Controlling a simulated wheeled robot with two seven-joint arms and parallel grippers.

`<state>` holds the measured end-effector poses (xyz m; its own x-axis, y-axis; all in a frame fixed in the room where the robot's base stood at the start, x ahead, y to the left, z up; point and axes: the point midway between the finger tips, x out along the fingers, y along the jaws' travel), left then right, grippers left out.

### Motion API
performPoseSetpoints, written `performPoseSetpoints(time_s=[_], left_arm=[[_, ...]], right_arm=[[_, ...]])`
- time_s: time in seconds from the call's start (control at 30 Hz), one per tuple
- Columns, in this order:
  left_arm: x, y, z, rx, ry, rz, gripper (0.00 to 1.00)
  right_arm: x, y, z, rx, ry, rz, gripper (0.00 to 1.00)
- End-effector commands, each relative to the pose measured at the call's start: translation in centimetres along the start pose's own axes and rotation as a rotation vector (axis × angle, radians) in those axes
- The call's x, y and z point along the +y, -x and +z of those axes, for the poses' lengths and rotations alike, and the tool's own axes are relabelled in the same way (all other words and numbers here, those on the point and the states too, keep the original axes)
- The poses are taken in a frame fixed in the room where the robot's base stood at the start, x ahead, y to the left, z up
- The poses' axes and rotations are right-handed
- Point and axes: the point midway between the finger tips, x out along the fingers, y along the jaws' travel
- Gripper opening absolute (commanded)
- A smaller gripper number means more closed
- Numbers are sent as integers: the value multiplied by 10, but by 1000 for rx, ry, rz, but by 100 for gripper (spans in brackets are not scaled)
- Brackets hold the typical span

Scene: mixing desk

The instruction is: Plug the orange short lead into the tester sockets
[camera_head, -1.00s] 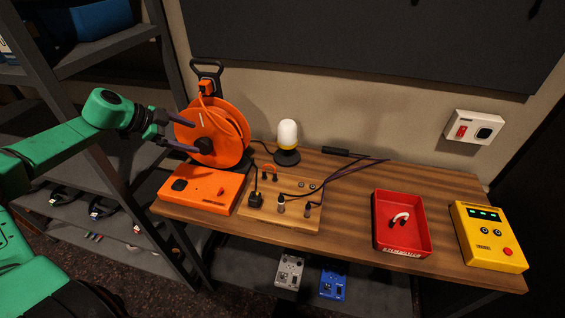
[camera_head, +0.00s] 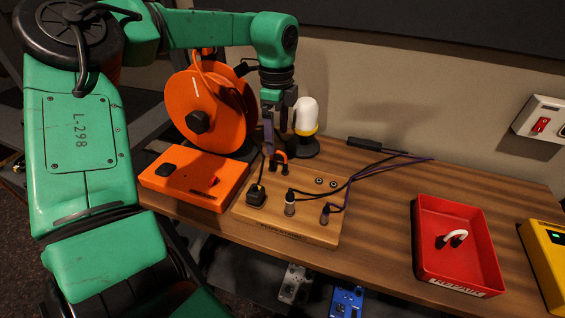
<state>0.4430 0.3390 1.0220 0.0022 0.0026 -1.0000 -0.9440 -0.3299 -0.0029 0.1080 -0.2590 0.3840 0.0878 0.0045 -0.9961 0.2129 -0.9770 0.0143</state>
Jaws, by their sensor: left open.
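The orange short lead (camera_head: 281,156) is a small arch with dark plug ends, standing at the back of the wooden board (camera_head: 300,226). My left gripper (camera_head: 272,146) points down from above, open, with its fingers close over and beside the lead. I cannot tell whether they touch it. The tester, a yellow box (camera_head: 546,262), is cut off by the right edge; a green light shows on it, but its sockets are out of view. My right gripper is not in view.
A red tray (camera_head: 424,262) holds a white short lead (camera_head: 452,239). Black and purple cables run from plugs on the board across the desk. The orange cable reel (camera_head: 190,90), orange box (camera_head: 180,172) and white-domed lamp (camera_head: 306,117) stand close around my gripper. Desk between board and tray is clear.

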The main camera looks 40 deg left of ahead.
Motion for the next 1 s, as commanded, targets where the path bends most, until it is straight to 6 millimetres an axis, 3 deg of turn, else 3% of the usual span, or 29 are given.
performPoseSetpoints(time_s=[0.27, 0.73, 1.0], left_arm=[[0, -16, 0, 2, 0, 1, 95], [0, -85, 0, 1, 0, -1, 95], [0, -90, 0, 3, 0, -1, 95]], right_arm=[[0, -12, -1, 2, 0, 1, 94], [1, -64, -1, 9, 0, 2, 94], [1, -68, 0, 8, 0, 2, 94]])
